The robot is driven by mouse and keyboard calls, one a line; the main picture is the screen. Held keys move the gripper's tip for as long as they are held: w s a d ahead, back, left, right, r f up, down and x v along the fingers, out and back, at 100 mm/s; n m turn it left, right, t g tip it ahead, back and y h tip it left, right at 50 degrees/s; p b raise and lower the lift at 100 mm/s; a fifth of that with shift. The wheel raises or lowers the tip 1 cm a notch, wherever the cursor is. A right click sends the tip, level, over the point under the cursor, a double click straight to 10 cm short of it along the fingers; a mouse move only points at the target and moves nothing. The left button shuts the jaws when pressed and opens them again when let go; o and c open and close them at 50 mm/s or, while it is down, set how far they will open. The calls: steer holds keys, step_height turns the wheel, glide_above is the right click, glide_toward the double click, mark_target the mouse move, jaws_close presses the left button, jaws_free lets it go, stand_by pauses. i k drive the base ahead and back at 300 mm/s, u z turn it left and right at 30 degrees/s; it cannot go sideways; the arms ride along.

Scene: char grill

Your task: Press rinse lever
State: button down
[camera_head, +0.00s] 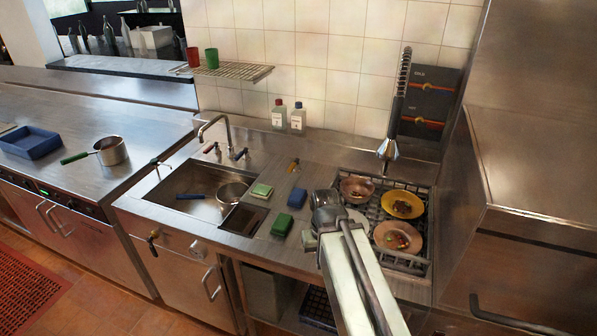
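A rinse sprayer with a dark spring hose (401,85) hangs in front of the tiled wall above the dish rack. Its pale spray head (388,150) points down. A separate lever on it is too small to make out. My arm reaches up from the bottom right. My gripper (325,200) is over the counter at the left edge of the rack, below and to the left of the spray head and apart from it in the picture. Its fingers are not clear, so I cannot tell whether it is open.
The dish rack (412,262) holds several bowls and plates with food remains. A sink (178,183) with a tall tap (228,135) and a pot is left. Sponges (282,224) and two bottles (298,117) stand on the counter. A steel hood (535,150) bounds the right side.

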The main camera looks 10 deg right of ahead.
mark_target(293, 165)
steer(key=u, duration=0.3)
steer(key=i, duration=0.9)
steer(key=u, duration=0.85)
steer(key=i, duration=0.4)
steer(key=u, duration=0.2)
steer(key=k, duration=0.85)
steer(key=u, duration=0.15)
steer(key=i, duration=0.9)
steer(key=z, duration=0.05)
